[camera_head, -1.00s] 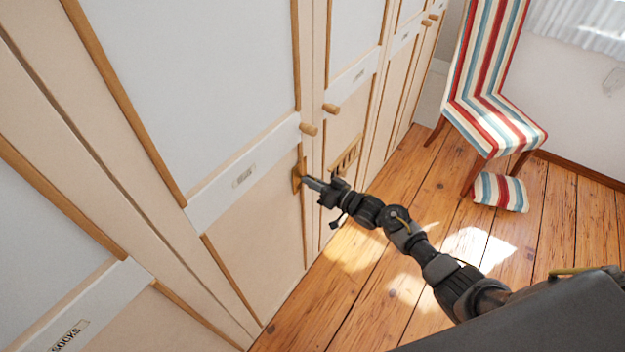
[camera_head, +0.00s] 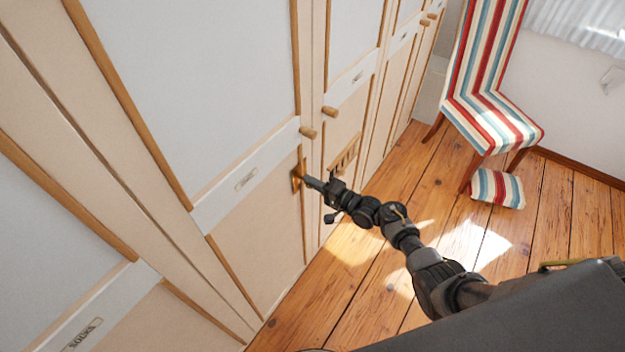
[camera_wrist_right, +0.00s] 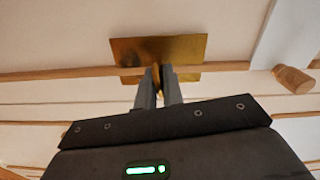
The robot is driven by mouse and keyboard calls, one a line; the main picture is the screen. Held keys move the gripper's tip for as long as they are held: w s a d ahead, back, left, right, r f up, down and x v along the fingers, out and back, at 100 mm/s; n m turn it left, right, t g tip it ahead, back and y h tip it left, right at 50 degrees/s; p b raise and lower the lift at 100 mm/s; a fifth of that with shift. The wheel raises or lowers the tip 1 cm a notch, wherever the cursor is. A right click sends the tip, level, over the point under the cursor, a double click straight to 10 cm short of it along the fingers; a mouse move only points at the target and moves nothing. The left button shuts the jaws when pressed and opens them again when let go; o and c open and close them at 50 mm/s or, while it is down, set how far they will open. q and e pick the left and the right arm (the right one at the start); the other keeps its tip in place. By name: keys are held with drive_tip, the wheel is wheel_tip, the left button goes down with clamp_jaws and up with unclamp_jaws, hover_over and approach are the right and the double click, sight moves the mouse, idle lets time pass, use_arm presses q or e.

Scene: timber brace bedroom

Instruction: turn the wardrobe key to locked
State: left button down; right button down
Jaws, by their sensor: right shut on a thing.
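The wardrobe (camera_head: 205,85) is a row of pale doors with wooden trim on the left. A brass lock plate (camera_head: 296,176) sits near the edge of one door, below a round wooden knob (camera_head: 308,132). My right gripper (camera_head: 308,180) reaches this plate. In the right wrist view the brass plate (camera_wrist_right: 185,50) is straight ahead, and the fingers (camera_wrist_right: 158,84) are shut on the key (camera_wrist_right: 156,72), a thin brass piece standing out from the plate. Most of the key is hidden between the fingers, so its exact angle is hard to tell. My left gripper is not in view.
A striped chair (camera_head: 490,105) stands at the back right, with a matching striped cushion (camera_head: 496,188) on the floor below it. The plank floor (camera_head: 345,285) beside the wardrobe is clear.

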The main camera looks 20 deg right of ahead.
drive_tip(key=shift+m+p, duration=0.3)
drive_tip(key=shift+m, duration=0.7)
drive_tip(key=c, duration=1.6)
unclamp_jaws()
drive_tip(key=shift+d+f, duration=0.1)
drive_tip(key=b+v, duration=0.1)
drive_tip(key=v, duration=0.9)
drive_tip(key=shift+s+d, duration=0.2)
drive_tip(key=shift+s, duration=0.1)
